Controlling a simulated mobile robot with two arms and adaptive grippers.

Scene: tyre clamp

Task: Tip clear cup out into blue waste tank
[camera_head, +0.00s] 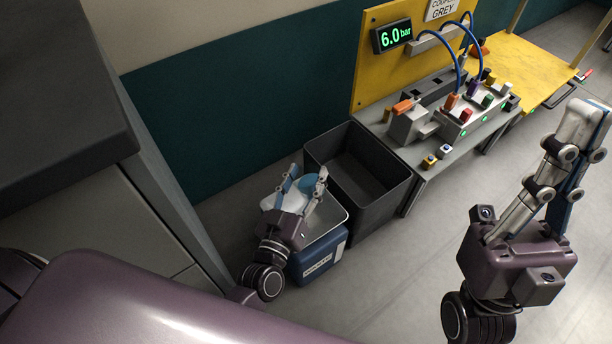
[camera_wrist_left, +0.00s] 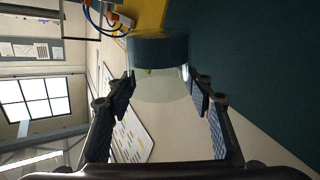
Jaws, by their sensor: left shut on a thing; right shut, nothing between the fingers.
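The blue waste tank (camera_head: 318,264) stands on the floor left of centre in the head view, open at the top, with a white label on its front. My left gripper (camera_head: 305,183) is above the tank, shut on the clear cup (camera_head: 310,182), which shows as a light-blue patch between its fingers. In the left wrist view the clear cup (camera_wrist_left: 158,88) sits between the fingertips of the left gripper (camera_wrist_left: 165,88), with a dark blue-green band at one end. Its exact tilt and contents are hard to tell. My right gripper (camera_head: 582,120) is shut and empty at the right.
An open dark grey bin (camera_head: 385,200) stands right beside the tank. A grey cabinet (camera_head: 90,215) is at the left. The floor at centre right is clear.

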